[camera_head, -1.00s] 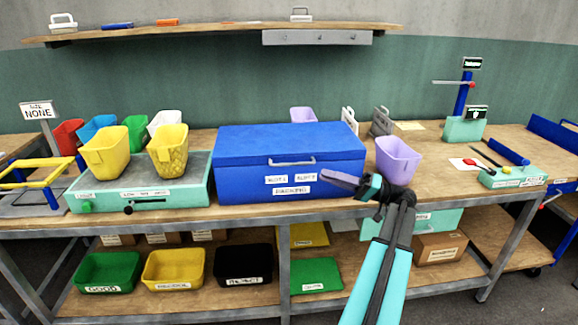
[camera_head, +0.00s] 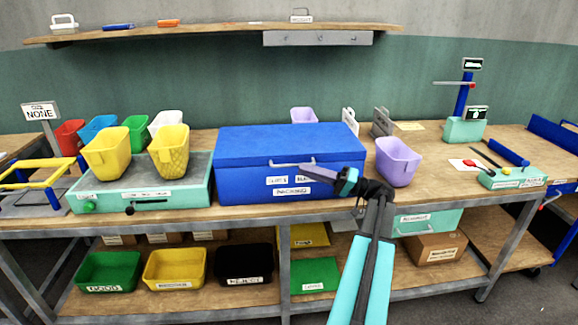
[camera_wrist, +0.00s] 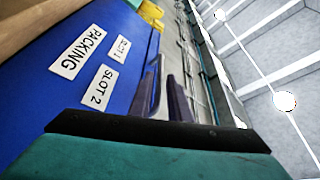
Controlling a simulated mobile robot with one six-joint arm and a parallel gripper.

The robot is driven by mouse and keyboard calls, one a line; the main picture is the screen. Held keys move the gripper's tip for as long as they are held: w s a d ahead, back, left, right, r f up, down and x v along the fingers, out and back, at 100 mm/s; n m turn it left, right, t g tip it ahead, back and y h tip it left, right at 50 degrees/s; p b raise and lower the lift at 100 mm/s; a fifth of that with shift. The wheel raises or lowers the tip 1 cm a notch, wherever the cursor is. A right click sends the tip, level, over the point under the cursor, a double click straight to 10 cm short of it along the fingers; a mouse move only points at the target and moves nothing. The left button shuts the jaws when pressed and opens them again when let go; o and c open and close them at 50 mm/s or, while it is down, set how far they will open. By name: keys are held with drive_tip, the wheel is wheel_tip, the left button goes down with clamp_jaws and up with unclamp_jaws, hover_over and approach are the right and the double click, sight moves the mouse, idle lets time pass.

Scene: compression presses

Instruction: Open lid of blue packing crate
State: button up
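The blue packing crate (camera_head: 238,187) stands on the workbench with its lid (camera_head: 262,146) shut. Its front carries white slot and packing labels, which also show on the blue face in the wrist view (camera_wrist: 103,28). A thin grey handle (camera_head: 284,164) runs along the lid's front; it shows in the wrist view (camera_wrist: 157,72). My gripper (camera_head: 304,168) is in front of the crate, at the right end of the handle. In the wrist view its two fingers stand apart, with the handle close to or between their tips. Whether they touch it cannot be told.
A lilac bin (camera_head: 397,162) stands right of the crate, close to my arm. A teal station (camera_head: 180,188) with two yellow bins is on the left. A shelf (camera_head: 200,32) hangs above. Bins sit on the lower shelf. The crate's top is bare.

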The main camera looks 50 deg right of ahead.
sight(290, 166)
drive_tip(key=shift+p+x, duration=0.35)
drive_tip(key=shift+x, duration=2.8)
clamp_jaws()
